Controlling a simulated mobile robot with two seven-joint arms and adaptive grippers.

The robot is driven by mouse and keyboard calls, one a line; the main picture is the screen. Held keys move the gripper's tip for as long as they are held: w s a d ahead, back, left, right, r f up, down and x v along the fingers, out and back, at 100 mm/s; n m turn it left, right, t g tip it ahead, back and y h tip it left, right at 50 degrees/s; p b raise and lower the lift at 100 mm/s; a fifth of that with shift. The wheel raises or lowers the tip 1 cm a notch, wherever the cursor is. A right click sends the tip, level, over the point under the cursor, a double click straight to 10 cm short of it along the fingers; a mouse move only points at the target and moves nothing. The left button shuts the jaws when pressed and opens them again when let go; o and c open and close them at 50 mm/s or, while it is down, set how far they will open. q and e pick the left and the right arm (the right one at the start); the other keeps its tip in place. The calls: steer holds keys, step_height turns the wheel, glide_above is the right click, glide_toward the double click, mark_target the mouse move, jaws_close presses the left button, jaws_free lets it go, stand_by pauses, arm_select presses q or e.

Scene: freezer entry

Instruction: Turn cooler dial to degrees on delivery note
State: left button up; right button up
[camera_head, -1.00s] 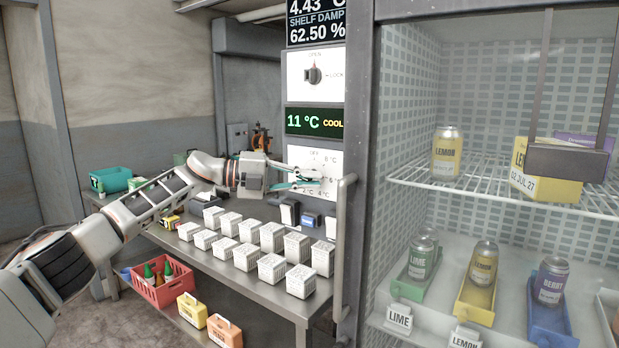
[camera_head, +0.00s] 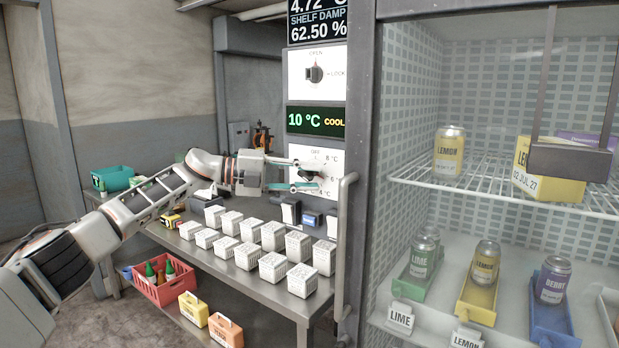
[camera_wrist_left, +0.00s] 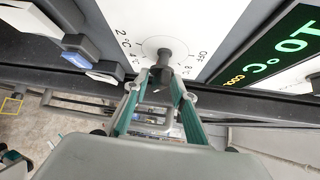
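The cooler dial is a dark knob on a white plate (camera_head: 331,157) marked OFF and with degree figures. The knob (camera_wrist_left: 163,58) shows at the middle top of the left wrist view, between my fingertips. My left gripper (camera_head: 316,181) is at the dial, its teal-sided fingers closed in around the knob; in the left wrist view the gripper (camera_wrist_left: 160,76) converges on it. The fingers partly cover the dial, so its pointer is unclear. The green display (camera_head: 315,121) above reads 10 °C COOL. I cannot make out a delivery note. My right gripper is not in view.
A white plate with an OPEN/LOCK knob (camera_head: 314,74) is above the display. A vertical handle (camera_head: 343,240) stands close right of the dial. Several white boxes (camera_head: 272,236) cover the steel table below. The glass-fronted cooler with cans (camera_head: 449,150) is at right.

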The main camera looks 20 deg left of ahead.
arm_select(q)
steer(key=v, duration=1.1)
steer(key=shift+a, duration=0.45)
